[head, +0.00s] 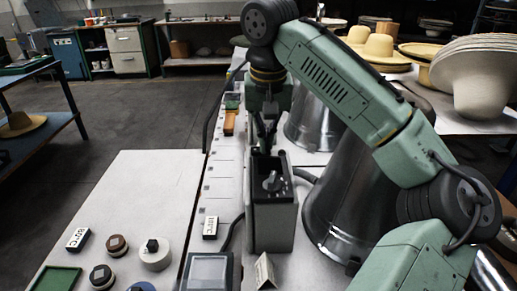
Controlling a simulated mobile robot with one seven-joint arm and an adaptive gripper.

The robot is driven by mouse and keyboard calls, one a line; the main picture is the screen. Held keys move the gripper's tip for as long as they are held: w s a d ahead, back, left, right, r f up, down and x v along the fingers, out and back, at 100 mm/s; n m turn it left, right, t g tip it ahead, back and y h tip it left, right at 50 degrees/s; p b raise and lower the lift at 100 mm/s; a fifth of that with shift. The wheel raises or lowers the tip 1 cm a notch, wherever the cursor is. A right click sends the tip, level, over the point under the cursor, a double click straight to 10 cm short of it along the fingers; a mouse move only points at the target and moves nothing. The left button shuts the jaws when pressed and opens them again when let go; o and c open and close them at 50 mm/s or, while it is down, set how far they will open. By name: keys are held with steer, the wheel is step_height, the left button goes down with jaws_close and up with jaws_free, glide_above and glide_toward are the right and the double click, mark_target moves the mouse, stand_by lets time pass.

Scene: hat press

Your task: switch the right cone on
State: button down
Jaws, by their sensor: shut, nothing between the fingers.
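A grey control box (269,222) with a dark top face and a grey rotary knob (272,181) stands on the white bench in the middle of the head view. A large metal cone (338,215) stands just right of the box, partly hidden by my arm. A second metal cone (308,128) stands farther back, also partly covered. Which of them is the right cone I cannot tell from this view. My gripper (265,148) points down, shut and empty, above the far end of the box, behind the knob. Whether its tips touch the box is unclear.
Stacked hats (480,75) stand at right.

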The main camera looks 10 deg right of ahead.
step_height(320, 180, up, 7)
steer(key=p, duration=0.8)
steer(key=shift+f, duration=0.1)
steer(key=shift+f, duration=0.1)
stand_by(0.5)
